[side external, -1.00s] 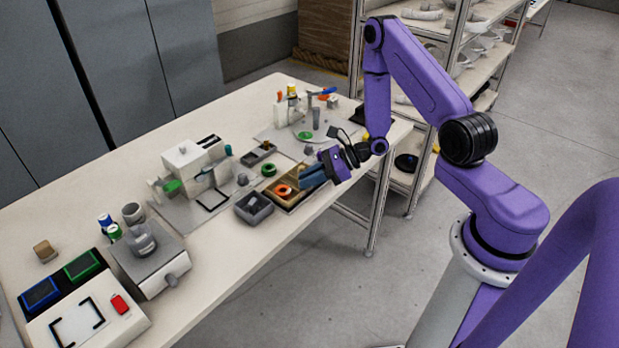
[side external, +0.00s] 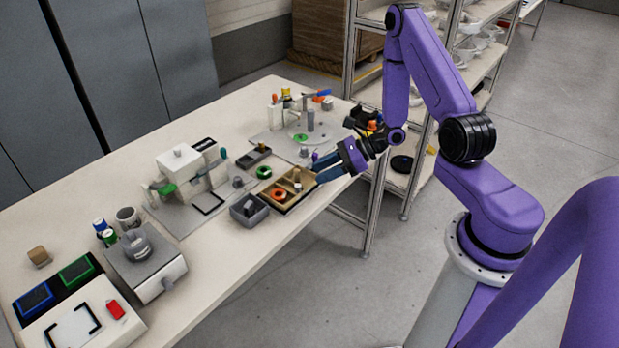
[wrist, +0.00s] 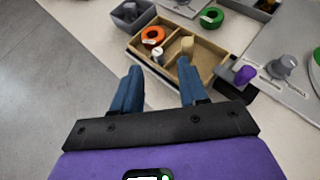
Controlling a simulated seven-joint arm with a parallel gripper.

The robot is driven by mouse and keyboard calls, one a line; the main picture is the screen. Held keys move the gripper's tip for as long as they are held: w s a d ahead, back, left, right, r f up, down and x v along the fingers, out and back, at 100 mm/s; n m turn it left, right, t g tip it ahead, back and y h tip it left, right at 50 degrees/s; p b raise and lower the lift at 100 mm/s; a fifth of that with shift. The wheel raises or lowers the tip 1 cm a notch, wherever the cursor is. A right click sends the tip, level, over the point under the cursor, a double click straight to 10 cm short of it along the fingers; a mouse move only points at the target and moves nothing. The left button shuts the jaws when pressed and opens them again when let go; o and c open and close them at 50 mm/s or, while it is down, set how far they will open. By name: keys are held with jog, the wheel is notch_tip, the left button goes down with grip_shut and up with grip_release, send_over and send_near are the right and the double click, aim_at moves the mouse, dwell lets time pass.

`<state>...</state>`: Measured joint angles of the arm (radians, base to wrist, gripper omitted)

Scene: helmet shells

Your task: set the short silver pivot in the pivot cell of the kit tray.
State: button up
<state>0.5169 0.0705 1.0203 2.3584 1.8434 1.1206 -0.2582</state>
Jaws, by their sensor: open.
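The kit tray (wrist: 213,62) is a tan divided box; in the side view (side external: 306,190) it sits near the table's front edge. A short silver-grey piece (wrist: 157,53), which looks like the pivot, stands in a compartment beside the orange ring (wrist: 152,36). A tan peg (wrist: 186,46) stands in the tray farther right. My gripper (wrist: 160,68) is open, its blue fingers apart with nothing between them. In the side view my gripper (side external: 322,168) is at the tray's right end. I cannot tell its exact height over the tray.
A grey bin (side external: 248,211) with a small part inside stands left of the tray. A green ring (wrist: 211,17), a purple part (wrist: 245,75) and grey knobs (wrist: 282,66) lie beyond and right.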

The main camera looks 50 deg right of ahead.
jog(key=v, duration=0.6)
jog(key=s+a+r+n+g+y, duration=0.1)
jog(key=s+a+r+n+g, duration=0.35)
jog(key=a+n, duration=0.3)
jog(key=s+a+r+n+g, duration=0.3)
jog(key=s+a+n+g, duration=0.1)
jog(key=a+n+g, duration=0.3)
jog(key=s+r+n+t+h, duration=0.1)
jog(key=s+r+n+h, duration=0.3)
jog(key=n, duration=0.8)
jog(key=s+r+n+t+h, duration=0.2)
jog(key=s+r+n+h, duration=0.2)
jog(key=s+n, duration=0.5)
jog(key=shift+s+a+n+h, duration=0.4)
jog(key=shift+n+h, duration=0.4)
jog(key=shift+n, duration=1.05)
jog(key=shift+t, duration=0.25)
